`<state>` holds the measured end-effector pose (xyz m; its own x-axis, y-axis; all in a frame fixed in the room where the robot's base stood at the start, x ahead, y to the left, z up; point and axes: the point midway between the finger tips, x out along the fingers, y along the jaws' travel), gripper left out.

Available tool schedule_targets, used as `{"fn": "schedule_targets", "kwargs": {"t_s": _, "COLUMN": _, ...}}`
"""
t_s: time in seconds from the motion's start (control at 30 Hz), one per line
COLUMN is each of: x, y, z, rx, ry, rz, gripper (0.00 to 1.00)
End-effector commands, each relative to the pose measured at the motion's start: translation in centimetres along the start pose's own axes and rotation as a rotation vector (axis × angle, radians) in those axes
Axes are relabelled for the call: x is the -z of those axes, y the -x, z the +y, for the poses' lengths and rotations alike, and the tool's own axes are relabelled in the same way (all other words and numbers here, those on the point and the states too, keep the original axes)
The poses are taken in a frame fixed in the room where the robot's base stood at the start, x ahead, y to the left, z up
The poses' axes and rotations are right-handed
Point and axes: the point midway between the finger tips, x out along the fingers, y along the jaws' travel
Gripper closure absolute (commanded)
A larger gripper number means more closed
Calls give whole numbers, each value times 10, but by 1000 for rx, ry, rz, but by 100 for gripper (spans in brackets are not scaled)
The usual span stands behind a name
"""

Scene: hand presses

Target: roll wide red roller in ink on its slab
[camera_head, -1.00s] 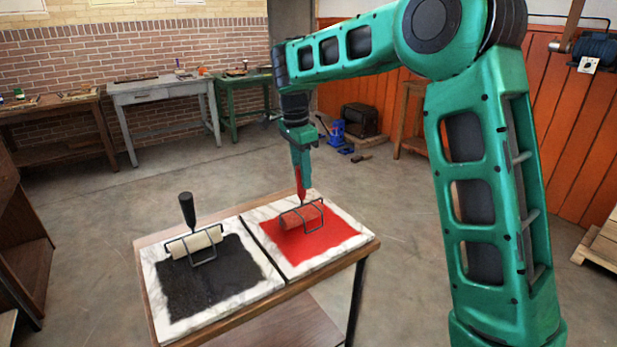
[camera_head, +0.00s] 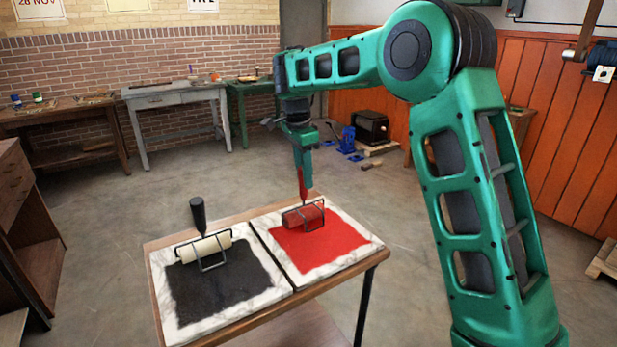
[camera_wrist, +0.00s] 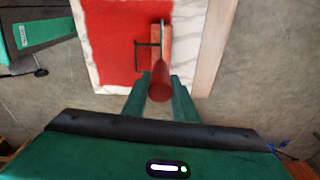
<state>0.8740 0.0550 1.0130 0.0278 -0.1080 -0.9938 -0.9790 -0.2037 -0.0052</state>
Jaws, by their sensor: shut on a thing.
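The wide red roller (camera_head: 303,215) has a red handle, a dark wire frame and a red cylinder. My gripper (camera_head: 303,172) is shut on its upright handle. In the wrist view the handle (camera_wrist: 160,88) sits between my two green fingers (camera_wrist: 160,100). The cylinder lies at the back edge of the red ink on the right marble slab (camera_head: 350,222), and appears to touch it. The red ink (camera_head: 325,243) covers most of the slab, leaving a pale marble border. The wrist view also shows the ink (camera_wrist: 108,40).
A cream roller with a black handle (camera_head: 198,214) rests on the left slab (camera_head: 160,285), which bears black ink (camera_head: 225,285). Both slabs lie side by side on a wooden table (camera_head: 350,278). Workbenches (camera_head: 170,93) stand along the far brick wall.

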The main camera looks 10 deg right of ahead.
Motion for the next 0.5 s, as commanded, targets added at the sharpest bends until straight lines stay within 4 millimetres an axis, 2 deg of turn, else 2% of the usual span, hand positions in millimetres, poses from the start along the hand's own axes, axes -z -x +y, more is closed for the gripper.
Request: {"fn": "schedule_targets", "kwargs": {"t_s": 0.5, "x": 4, "y": -1, "z": 33, "rx": 1, "ry": 0, "rz": 0, "gripper": 94}}
